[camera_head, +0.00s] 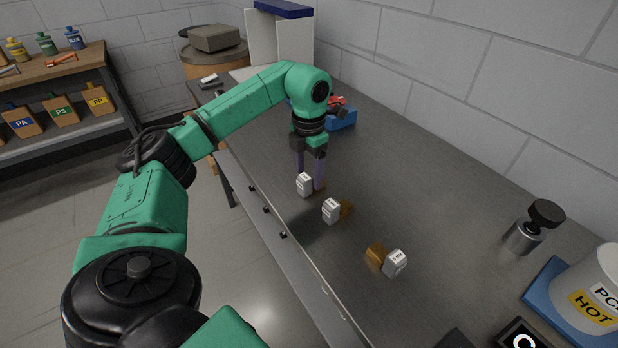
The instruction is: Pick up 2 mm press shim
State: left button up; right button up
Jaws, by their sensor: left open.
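Three small white tags stand in a row on the grey bench, each with a brown block beside or behind it: a far tag (304,185), a middle tag (331,211) and a near tag (395,263). Their small print is too small to read, so I cannot tell which marks the 2 mm press shim. My left gripper (310,181) points down at the far tag, fingers apart. Its fingertips are low beside and behind that tag and partly hide the brown block there. I cannot tell whether they touch it. My right gripper is not in view.
A metal cylinder with a black knob (524,236) and a white HOT container (590,290) on a blue base (545,283) stand at the right. A blue box (341,119) lies behind my left gripper. The bench middle right (430,190) is clear.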

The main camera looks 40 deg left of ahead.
pick_arm(q)
jog(key=shift+f, duration=0.95)
grip_shut()
jog(key=shift+r, duration=0.1)
